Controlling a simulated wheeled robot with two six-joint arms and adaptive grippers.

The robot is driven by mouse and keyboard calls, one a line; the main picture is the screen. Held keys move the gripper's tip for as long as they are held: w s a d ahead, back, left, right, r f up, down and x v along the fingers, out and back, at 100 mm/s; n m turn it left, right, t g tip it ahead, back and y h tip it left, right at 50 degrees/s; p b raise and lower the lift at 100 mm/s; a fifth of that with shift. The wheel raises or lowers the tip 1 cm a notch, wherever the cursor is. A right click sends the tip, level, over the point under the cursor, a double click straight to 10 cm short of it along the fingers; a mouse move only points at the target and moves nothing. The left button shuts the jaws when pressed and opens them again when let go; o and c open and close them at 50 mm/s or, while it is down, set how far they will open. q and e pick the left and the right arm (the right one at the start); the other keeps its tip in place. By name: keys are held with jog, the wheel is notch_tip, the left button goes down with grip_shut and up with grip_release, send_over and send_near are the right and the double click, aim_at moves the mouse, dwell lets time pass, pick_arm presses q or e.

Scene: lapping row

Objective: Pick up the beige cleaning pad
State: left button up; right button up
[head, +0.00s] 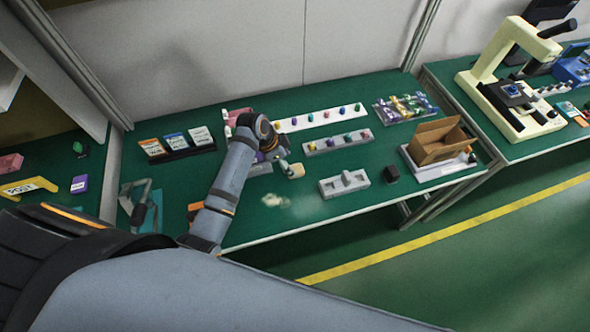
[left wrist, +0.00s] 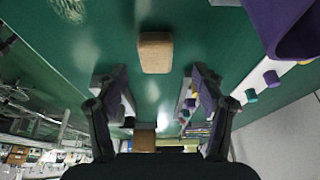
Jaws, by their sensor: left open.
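The beige cleaning pad (head: 295,171) is a small block on the green bench, beside my left gripper (head: 281,157). In the left wrist view the pad (left wrist: 155,52) lies centred between the lines of the two fingers, just past the fingertips of the left gripper (left wrist: 157,82). The fingers are spread apart with nothing between them. I cannot tell whether a fingertip touches the pad. My left forearm and wrist hide part of the bench behind them. My right gripper is in neither view.
A pale crumpled item (head: 275,200) lies in front of the pad. A grey fixture block (head: 344,185), a small black block (head: 392,174) and an open cardboard box (head: 437,142) stand to the right. Racks with coloured knobs (head: 338,142) stand behind. Bare bench lies near the front edge.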

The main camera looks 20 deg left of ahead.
aim_at(295, 169)
pick_arm(q)
jog(key=x, duration=0.4)
jog(key=shift+s+d, duration=0.2)
jog(key=shift+d, duration=0.05)
jog(key=shift+w+f, duration=0.1)
jog(key=shift+f, duration=0.1)
jog(key=c, duration=1.1)
jog(key=shift+c, duration=0.2)
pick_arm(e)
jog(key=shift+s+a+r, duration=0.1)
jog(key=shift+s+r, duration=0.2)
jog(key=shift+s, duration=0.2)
pick_arm(q)
jog(key=shift+r, duration=0.1)
jog(key=shift+r, duration=0.25)
jog(key=r, duration=0.3)
jog(key=shift+s, duration=0.25)
jog(key=s+r+b, duration=0.1)
jog(key=s+r, duration=0.8)
jog(key=s, duration=0.4)
jog(key=shift+s+a+r+b, duration=0.2)
jog(key=shift+s+a+b, duration=0.15)
jog(key=shift+a, duration=0.1)
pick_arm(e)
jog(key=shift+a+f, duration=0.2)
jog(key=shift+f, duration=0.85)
